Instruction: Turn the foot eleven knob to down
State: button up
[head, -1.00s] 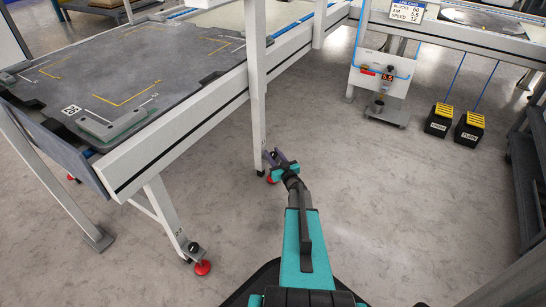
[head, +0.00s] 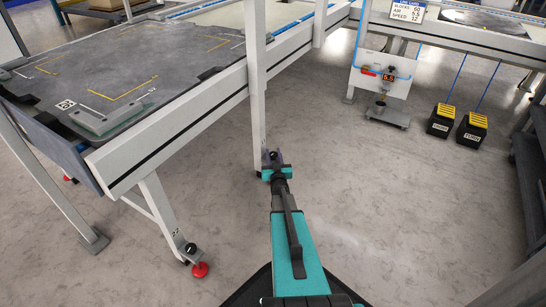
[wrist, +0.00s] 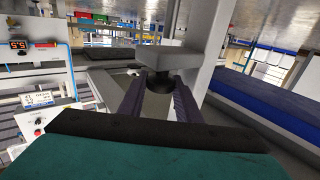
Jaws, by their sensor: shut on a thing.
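My gripper (head: 273,156) is low at the foot of the near middle table leg (head: 258,110) in the head view. In the wrist view my gripper (wrist: 158,98) has its two dark fingers on either side of a dark round knob (wrist: 159,80), shut on it. The knob sits under a grey block (wrist: 160,57) on the leg. No number can be read on this foot. Its lower part is hidden behind my gripper in the head view.
Another leg's foot has a dark knob (head: 191,248) and a red pad (head: 200,269) at lower left. A white panel (head: 381,76) with a display and two black-and-yellow pedals (head: 442,121) stand to the right. A dark shelf rack (head: 530,165) is at the right edge. The middle floor is clear.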

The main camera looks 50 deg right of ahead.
jog(key=shift+m+g+h, duration=0.9)
jog(key=shift+g+h, duration=0.1)
jog(key=shift+r+m+g+h+p, duration=0.1)
jog(key=shift+m+g+h+p, duration=1.15)
jog(key=shift+p, duration=0.75)
jog(key=shift+w+m+g+p, duration=0.1)
jog(key=shift+m+g+p, duration=0.25)
jog(key=shift+g+p, duration=0.65)
jog(key=m+g+h+p, duration=0.1)
jog(key=m+g+p, duration=0.1)
jog(key=p, duration=0.2)
jog(key=m+g+h+p, duration=0.1)
jog(key=g+p, duration=0.2)
jog(key=p, duration=0.1)
jog(key=shift+d+m, duration=0.1)
jog(key=shift+m, duration=0.3)
jog(key=m+g+p, duration=0.2)
jog(key=g, duration=0.1)
jog(key=shift+g+p, duration=0.35)
jog(key=shift+p, duration=0.05)
jog(key=shift+s+m+g+p, duration=0.3)
jog(key=shift+m+g+p, duration=0.3)
jog(key=shift+g, duration=0.2)
